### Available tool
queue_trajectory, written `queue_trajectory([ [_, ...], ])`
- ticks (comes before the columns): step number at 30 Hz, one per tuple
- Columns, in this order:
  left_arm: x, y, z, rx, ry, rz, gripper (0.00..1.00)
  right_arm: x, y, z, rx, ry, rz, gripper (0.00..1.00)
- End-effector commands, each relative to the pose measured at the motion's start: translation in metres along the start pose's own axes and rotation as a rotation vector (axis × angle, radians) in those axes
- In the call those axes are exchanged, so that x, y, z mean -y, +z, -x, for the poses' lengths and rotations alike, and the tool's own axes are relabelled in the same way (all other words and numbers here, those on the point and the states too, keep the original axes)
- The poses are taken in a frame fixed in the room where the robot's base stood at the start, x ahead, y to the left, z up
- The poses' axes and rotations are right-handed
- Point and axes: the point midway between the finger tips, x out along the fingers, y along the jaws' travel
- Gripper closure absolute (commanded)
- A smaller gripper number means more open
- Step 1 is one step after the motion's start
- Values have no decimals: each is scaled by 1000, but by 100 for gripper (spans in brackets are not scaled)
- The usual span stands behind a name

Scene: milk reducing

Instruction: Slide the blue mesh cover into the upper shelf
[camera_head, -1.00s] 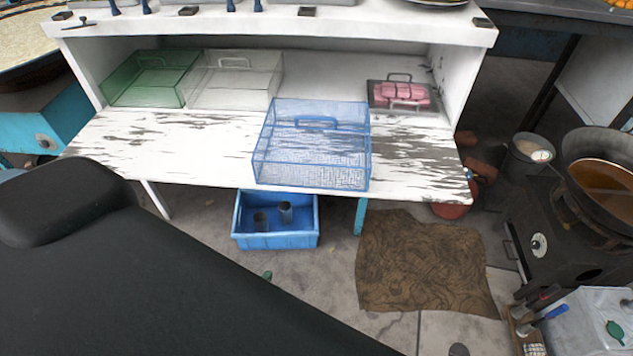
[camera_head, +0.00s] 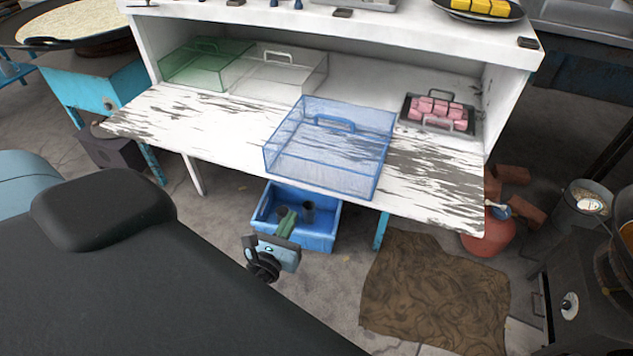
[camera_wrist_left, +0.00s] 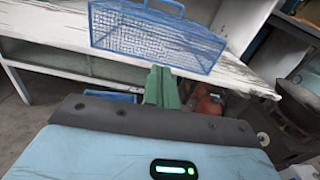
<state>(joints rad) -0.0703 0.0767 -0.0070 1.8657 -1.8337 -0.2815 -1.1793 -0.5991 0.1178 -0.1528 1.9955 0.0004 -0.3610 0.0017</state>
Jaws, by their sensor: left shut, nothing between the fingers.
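The blue mesh cover (camera_head: 330,145), a box shape with a handle on top, stands on the worn white board in front of the shelf opening. Its near edge is close to the board's front edge. In the left wrist view the cover (camera_wrist_left: 155,40) is ahead of the fingers. The shelf (camera_head: 370,85) is a white recess behind the board. My left gripper (camera_head: 290,218) is shut and empty, below and in front of the board, apart from the cover. Its green fingers (camera_wrist_left: 162,84) show together in the left wrist view. My right gripper is not in view.
A green cover (camera_head: 190,65) and a clear cover (camera_head: 275,72) stand at the shelf's left. A tray of pink pieces (camera_head: 438,112) is right of the blue cover. A blue crate (camera_head: 318,240) is under the board. A brown mat (camera_head: 435,295) lies on the floor.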

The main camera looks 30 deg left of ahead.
Motion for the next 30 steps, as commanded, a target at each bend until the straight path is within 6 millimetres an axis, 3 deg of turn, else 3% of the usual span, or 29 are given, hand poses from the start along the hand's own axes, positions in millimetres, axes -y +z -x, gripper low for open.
queue_trajectory([
  [13, 1, 5, -14, 16, -2, -46, 100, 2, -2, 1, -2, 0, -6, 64],
  [30, 1, 5, -112, 14, -2, -45, 100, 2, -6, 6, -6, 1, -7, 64],
])
